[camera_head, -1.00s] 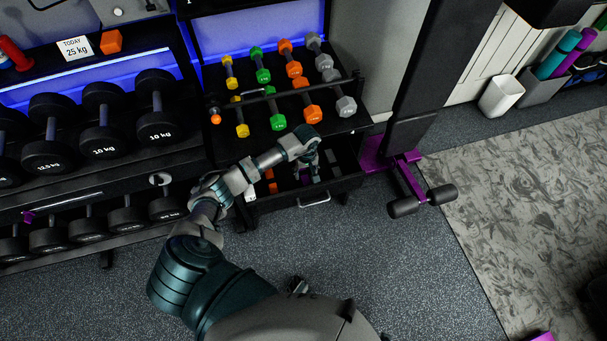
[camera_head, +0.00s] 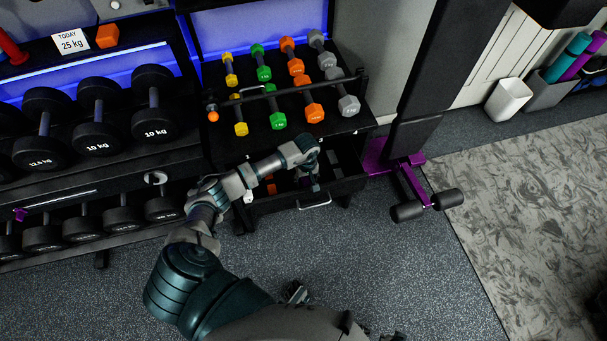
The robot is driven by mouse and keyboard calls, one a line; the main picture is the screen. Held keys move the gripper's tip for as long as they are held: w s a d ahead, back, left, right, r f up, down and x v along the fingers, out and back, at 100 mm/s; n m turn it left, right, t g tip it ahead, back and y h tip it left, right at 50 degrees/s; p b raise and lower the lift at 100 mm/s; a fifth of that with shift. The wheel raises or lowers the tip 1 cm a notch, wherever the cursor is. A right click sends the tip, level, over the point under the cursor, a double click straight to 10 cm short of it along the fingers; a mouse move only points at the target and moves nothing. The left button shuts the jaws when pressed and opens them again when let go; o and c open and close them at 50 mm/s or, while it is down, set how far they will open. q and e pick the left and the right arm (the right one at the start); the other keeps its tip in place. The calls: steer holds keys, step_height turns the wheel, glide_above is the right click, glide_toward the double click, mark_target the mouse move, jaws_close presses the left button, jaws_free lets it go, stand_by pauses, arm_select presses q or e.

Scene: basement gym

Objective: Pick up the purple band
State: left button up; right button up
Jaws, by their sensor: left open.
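My left gripper (camera_head: 314,183) points down over the open black drawer (camera_head: 345,187) below the small dumbbell shelf. It is open, and its fingers are at the drawer's opening. An orange item (camera_head: 270,187) lies in the left part of the drawer. The drawer's inside is dark and partly hidden by my arm and gripper. I cannot clearly make out a purple band in it. A small purple thing (camera_head: 20,214) shows at the far left, on the lower dumbbell rack; I cannot tell what it is.
Yellow, green, orange and grey dumbbells stand on the shelf (camera_head: 340,122) above the drawer. The drawer's handle (camera_head: 315,205) faces me. A black post with a purple base (camera_head: 378,160) stands just right. Black dumbbells (camera_head: 97,132) fill the left rack. The floor in front is free.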

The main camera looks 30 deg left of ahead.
mark_target(306, 181)
arm_select(q)
steer(key=c, duration=1)
steer(key=shift+r, duration=0.3)
step_height(306, 181, up, 4)
steer(key=p, duration=0.2)
steer(key=shift+r+p, duration=0.1)
steer(key=shift+p, duration=0.3)
step_height(306, 181, up, 4)
steer(key=p, duration=0.2)
steer(key=shift+r+p, duration=0.15)
steer(key=shift+p, duration=0.15)
arm_select(e)
steer(key=s+f, duration=0.6)
steer(key=f, duration=0.6)
arm_select(q)
step_height(306, 181, up, 7)
steer(key=p, duration=0.4)
steer(key=shift+w+a+r, duration=0.1)
steer(key=shift+w+r, duration=0.05)
steer(key=shift+r, duration=0.05)
jaws_close()
steer(key=shift+r, duration=0.4)
arm_select(e)
steer(key=s+d+f, duration=0.1)
steer(key=s+f, duration=0.1)
steer(key=s, duration=0.3)
steer(key=s+d+f+g, duration=0.1)
steer(key=s+d+f, duration=0.1)
steer(key=s, duration=0.4)
steer(key=shift+s, duration=0.15)
